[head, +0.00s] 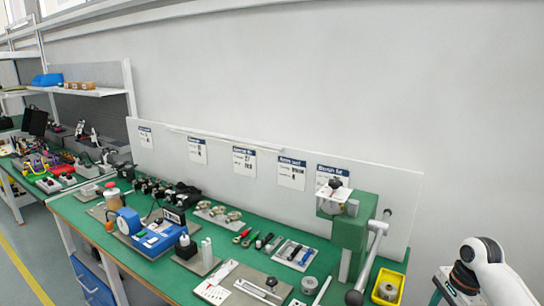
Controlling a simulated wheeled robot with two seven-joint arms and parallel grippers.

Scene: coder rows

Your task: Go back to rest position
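Neither of my grippers shows in the head view. Part of my white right arm (497,275), with a dark joint, comes in at the lower right corner, to the right of the bench. Its gripper end cannot be made out. My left arm is not in the picture. Whether either gripper is open or holds something is hidden.
A green workbench (170,275) bears a blue device (158,238), several tools, a green press (350,235) with a lever and a yellow bin (388,287) near my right arm. A white backboard (385,195) stands behind. Floor at lower left is clear.

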